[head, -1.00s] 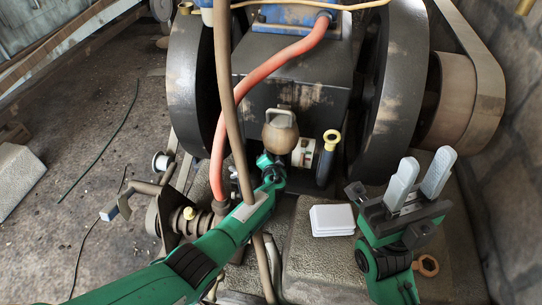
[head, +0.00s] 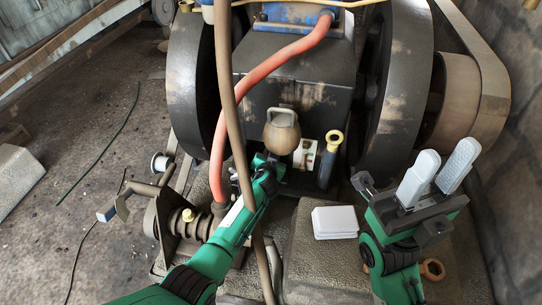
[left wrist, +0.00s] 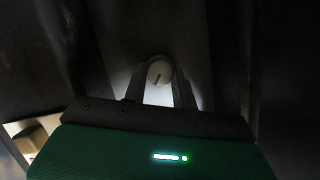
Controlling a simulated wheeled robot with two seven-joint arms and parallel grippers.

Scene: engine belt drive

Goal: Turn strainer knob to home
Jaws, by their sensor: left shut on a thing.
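The strainer knob (left wrist: 160,72) is a small round pale knob with a dark pointer mark, seen in the left wrist view in front of a lit panel. My left gripper (left wrist: 160,88) has its two fingers on either side of the knob and is shut on it. In the head view my left arm reaches in to the engine's front, and its fingers and the knob are hidden there. My right gripper (head: 437,180) is open and empty, held up at the right, away from the knob.
A brown bulb-shaped cup (head: 282,132) and a yellow-topped dark tube (head: 332,150) stand close to my left gripper. A red hose (head: 262,75) and a brown pipe (head: 232,100) cross near my left arm. A white box (head: 335,222) lies on the base.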

